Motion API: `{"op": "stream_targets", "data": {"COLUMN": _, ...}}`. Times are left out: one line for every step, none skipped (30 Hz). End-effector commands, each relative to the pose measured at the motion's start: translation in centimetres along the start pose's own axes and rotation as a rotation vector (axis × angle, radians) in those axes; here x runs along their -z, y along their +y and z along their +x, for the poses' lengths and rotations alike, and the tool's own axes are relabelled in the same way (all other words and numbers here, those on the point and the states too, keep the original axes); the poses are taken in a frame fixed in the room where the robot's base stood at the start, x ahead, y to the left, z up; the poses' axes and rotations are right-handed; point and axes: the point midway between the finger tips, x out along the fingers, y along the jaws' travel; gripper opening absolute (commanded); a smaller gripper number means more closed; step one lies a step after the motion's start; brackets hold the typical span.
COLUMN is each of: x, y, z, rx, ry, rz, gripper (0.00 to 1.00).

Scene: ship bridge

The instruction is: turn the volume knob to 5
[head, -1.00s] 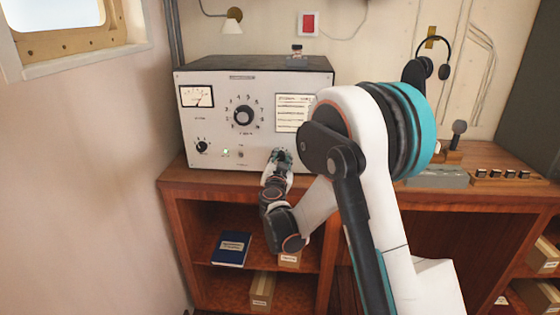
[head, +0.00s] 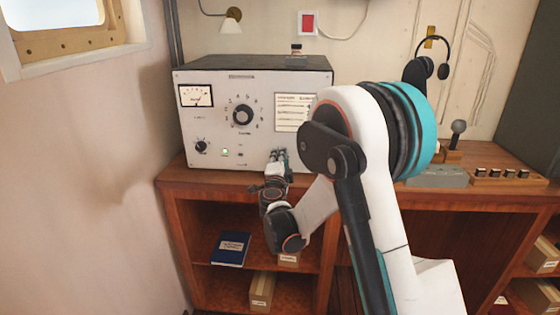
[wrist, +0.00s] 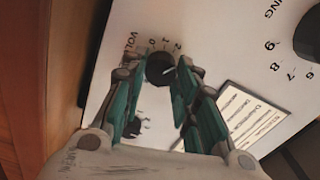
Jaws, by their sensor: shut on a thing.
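The volume knob (wrist: 160,66) is a small dark round knob on the white front panel of the radio set (head: 212,132). In the wrist view, part of the word "VOLUME" and the low numbers of its scale show beside it. My gripper (wrist: 159,82) has its teal fingers on either side of the knob and is shut on it. In the head view my gripper (head: 279,156) is at the panel's lower right and hides the knob. The knob's pointer and its setting cannot be made out.
The large tuning knob (head: 243,116) is up and left of my gripper, with a smaller knob (head: 201,146) at lower left. A needle meter (head: 196,95) and a printed card (head: 293,112) are on the panel. The wooden desk (head: 220,180) runs below.

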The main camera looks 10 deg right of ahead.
Motion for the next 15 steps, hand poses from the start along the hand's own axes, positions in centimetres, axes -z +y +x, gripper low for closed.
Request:
{"op": "stream_targets", "data": {"x": 0.05, "y": 0.04, "z": 0.02, "rx": 0.000, "ry": 0.001, "rz": 0.043, "gripper": 0.04}}
{"op": "stream_targets", "data": {"x": 0.05, "y": 0.06, "z": 0.02, "rx": 0.000, "ry": 0.001, "rz": 0.071, "gripper": 0.04}}
{"op": "stream_targets", "data": {"x": 0.05, "y": 0.07, "z": 0.02, "rx": 0.000, "ry": 0.001, "rz": 0.109, "gripper": 0.04}}
{"op": "stream_targets", "data": {"x": 0.05, "y": 0.08, "z": 0.02, "rx": 0.000, "ry": 0.001, "rz": 0.138, "gripper": 0.04}}
{"op": "stream_targets", "data": {"x": 0.05, "y": 0.09, "z": 0.02, "rx": 0.000, "ry": 0.001, "rz": 0.166, "gripper": 0.04}}
{"op": "stream_targets", "data": {"x": 0.05, "y": 0.11, "z": 0.02, "rx": 0.000, "ry": 0.001, "rz": 0.204, "gripper": 0.04}}
{"op": "stream_targets", "data": {"x": 0.05, "y": 0.12, "z": 0.01, "rx": 0.000, "ry": 0.001, "rz": 0.233, "gripper": 0.04}}
{"op": "stream_targets", "data": {"x": 0.05, "y": 0.13, "z": 0.01, "rx": 0.000, "ry": 0.001, "rz": 0.261, "gripper": 0.04}}
{"op": "stream_targets", "data": {"x": 0.05, "y": 0.15, "z": 0.01, "rx": 0.000, "ry": 0.001, "rz": 0.299, "gripper": 0.04}}
{"op": "stream_targets", "data": {"x": 0.04, "y": 0.16, "z": 0.01, "rx": 0.000, "ry": 0.001, "rz": 0.328, "gripper": 0.04}}
{"op": "stream_targets", "data": {"x": 0.04, "y": 0.17, "z": 0.01, "rx": 0.000, "ry": 0.001, "rz": 0.356, "gripper": 0.04}}
{"op": "stream_targets", "data": {"x": 0.04, "y": 0.19, "z": 0.01, "rx": 0.000, "ry": 0.001, "rz": 0.394, "gripper": 0.04}}
{"op": "stream_targets", "data": {"x": 0.03, "y": 0.20, "z": 0.01, "rx": 0.000, "ry": 0.001, "rz": 0.423, "gripper": 0.04}}
{"op": "stream_targets", "data": {"x": 0.03, "y": 0.21, "z": 0.01, "rx": 0.000, "ry": 0.002, "rz": 0.451, "gripper": 0.04}}
{"op": "stream_targets", "data": {"x": 0.02, "y": 0.23, "z": 0.01, "rx": 0.000, "ry": 0.002, "rz": 0.489, "gripper": 0.04}}
